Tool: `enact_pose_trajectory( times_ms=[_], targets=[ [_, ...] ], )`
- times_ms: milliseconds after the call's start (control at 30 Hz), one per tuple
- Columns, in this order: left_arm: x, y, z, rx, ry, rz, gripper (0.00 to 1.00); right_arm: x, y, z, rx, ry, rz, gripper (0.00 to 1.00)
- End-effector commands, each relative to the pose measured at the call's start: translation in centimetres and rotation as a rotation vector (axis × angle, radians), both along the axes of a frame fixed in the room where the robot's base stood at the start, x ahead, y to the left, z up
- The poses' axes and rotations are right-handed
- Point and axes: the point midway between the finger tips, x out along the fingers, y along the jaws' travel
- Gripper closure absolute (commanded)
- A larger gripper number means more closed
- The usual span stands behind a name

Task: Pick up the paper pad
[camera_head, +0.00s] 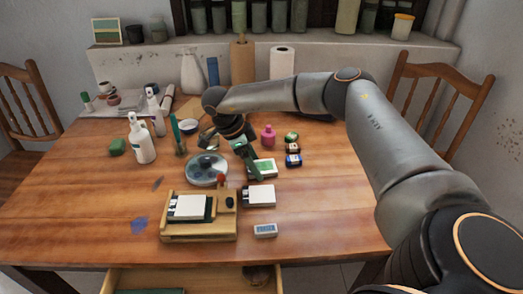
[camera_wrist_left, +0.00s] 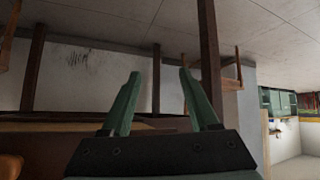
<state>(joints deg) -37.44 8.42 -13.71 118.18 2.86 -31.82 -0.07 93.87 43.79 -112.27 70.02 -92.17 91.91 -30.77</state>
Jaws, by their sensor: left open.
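Several white paper pads show in the head view. One white pad (camera_head: 265,167) with a green mark lies on the table right at my right gripper. A second white pad (camera_head: 259,195) with a dark edge lies just in front of it. A third white pad (camera_head: 189,207) sits in a wooden tray (camera_head: 199,237). My right gripper (camera_head: 255,168) has green fingers and points down over the rear pad, partly covering it; whether it touches or grips the pad is unclear. My left gripper (camera_wrist_left: 159,76) is open and empty in the left wrist view, away from the tabletop.
A glass dish (camera_head: 206,170) is left of my right gripper. A pink bottle (camera_head: 268,136) and small jars (camera_head: 293,160) stand behind and right. A white spray bottle (camera_head: 141,140) stands left. A small digital device (camera_head: 265,231) lies in front. The table's right side is clear.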

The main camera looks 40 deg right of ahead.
Motion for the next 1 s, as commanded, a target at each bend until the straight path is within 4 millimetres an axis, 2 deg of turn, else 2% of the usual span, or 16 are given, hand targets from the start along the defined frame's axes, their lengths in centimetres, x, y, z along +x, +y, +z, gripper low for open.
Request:
enact_pose_trajectory(
  times_ms=[67,567,833,1000],
  targets=[
    [0.0,0.0,0.0,0.000,0.001,0.000,0.39,0.0,0.0,0.0,0.000,0.000,0.000,0.27],
    [-0.2,0.1,-0.4,0.003,0.009,0.000,0.39,0.0,0.0,0.0,0.000,0.000,0.000,0.83],
    [-0.2,0.0,-0.4,0.002,0.009,-0.001,0.39,0.0,0.0,0.2,0.000,0.000,0.000,0.84],
    [-0.2,0.0,-0.1,0.002,0.008,-0.001,0.39,0.1,0.0,1.3,0.001,-0.002,0.000,0.84]
  ],
)
